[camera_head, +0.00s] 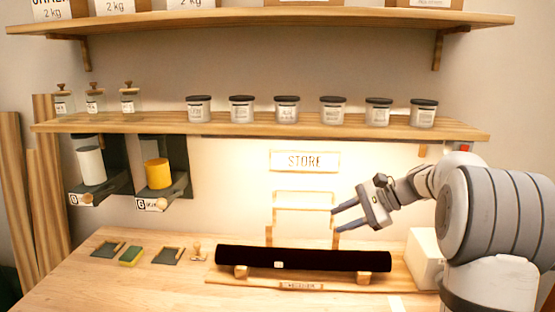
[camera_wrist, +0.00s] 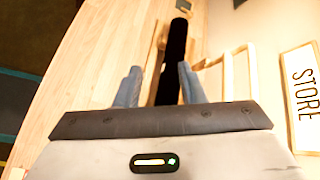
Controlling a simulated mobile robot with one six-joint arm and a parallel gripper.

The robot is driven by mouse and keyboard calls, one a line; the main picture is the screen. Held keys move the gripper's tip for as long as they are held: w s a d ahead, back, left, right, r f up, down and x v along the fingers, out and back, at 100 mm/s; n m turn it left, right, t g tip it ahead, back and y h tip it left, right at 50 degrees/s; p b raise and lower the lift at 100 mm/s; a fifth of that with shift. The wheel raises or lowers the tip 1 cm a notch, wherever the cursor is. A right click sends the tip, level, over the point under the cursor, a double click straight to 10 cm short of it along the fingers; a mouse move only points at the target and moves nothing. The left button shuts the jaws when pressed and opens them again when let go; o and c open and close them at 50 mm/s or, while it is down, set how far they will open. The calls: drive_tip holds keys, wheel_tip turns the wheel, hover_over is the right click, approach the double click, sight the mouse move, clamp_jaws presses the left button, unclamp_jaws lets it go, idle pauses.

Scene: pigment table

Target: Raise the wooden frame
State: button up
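The wooden frame (camera_head: 304,208) is a pale, thin-barred rectangle against the wall, behind a long black roll (camera_head: 300,259). Its lower part is hidden by the roll. In the wrist view the frame (camera_wrist: 228,76) shows to the right of the fingers. My gripper (camera_head: 336,220) is open and empty, its two blue-grey fingers pointing left at the frame's right side. In the head view the fingertips overlap the frame's right edge; I cannot tell whether they touch it. In the wrist view the gripper (camera_wrist: 158,88) has a clear gap, with the black roll seen beyond it.
The roll lies on wooden rests on a board (camera_head: 240,280). A STORE sign (camera_head: 305,161) is on the wall above the frame. A shelf (camera_head: 270,125) with several jars overhangs. A white block (camera_head: 424,258) stands right. Stamp (camera_head: 197,250) and sponge (camera_head: 131,256) lie left. The front left table is clear.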

drive_tip(key=s+a+f+n+g+h, duration=0.1)
drive_tip(key=s+a+n+h, duration=0.15)
drive_tip(key=s, duration=0.45)
drive_tip(key=s+a+n+h, duration=0.2)
drive_tip(key=s+n+h, duration=0.1)
drive_tip(key=s, duration=0.5)
drive_tip(key=s+d+f+n+t+h, duration=0.1)
drive_tip(key=s+f+n+h, duration=0.1)
drive_tip(key=s+n, duration=0.2)
drive_tip(key=s+d+f+n+h, duration=0.2)
drive_tip(key=s+f+n+h, duration=0.1)
drive_tip(key=s, duration=0.7)
drive_tip(key=shift+s+f+n+t, duration=0.25)
drive_tip(key=shift+s+n+t, duration=0.1)
drive_tip(key=shift+s+t, duration=0.05)
